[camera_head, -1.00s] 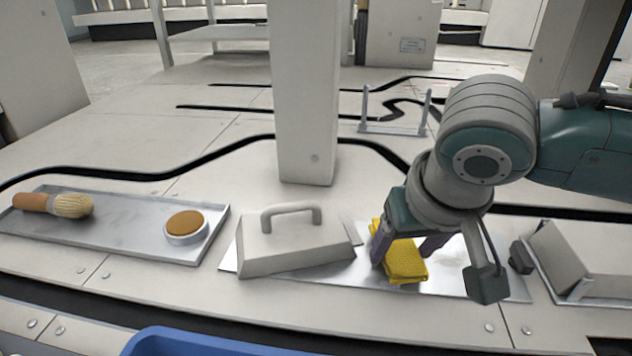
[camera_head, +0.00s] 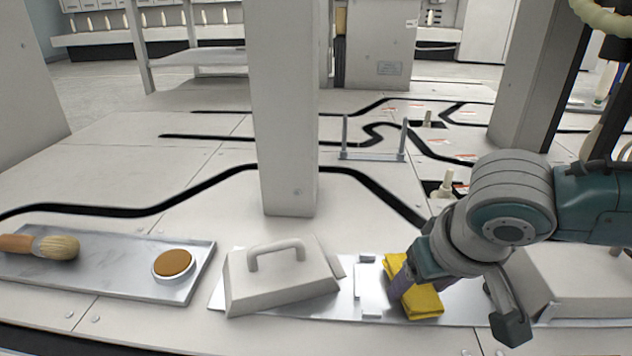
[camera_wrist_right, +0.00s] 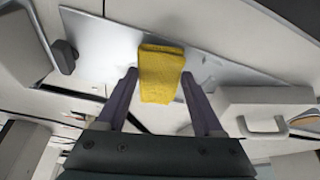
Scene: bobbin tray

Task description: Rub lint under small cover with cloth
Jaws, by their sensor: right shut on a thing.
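My right gripper (camera_head: 425,287) is shut on a folded yellow cloth (camera_head: 424,303) and holds it down at the metal plate (camera_head: 340,307). In the right wrist view the cloth (camera_wrist_right: 161,75) sits between the two purple fingers, over the plate. The small grey cover (camera_head: 283,287) with a loop handle stands on the plate's left part, apart from the cloth. It also shows in the right wrist view (camera_wrist_right: 265,108). Faint specks on the plate beside the cloth, perhaps lint (camera_wrist_right: 208,83), are too small to be sure of. My left gripper is out of view.
A tray (camera_head: 115,280) on the left holds a brush (camera_head: 50,246) and a round brown-topped pad (camera_head: 173,265). A pale post (camera_head: 285,120) rises behind the small cover. A larger grey cover (camera_head: 580,270) lies right of my arm. A metal bracket (camera_head: 373,155) stands farther back.

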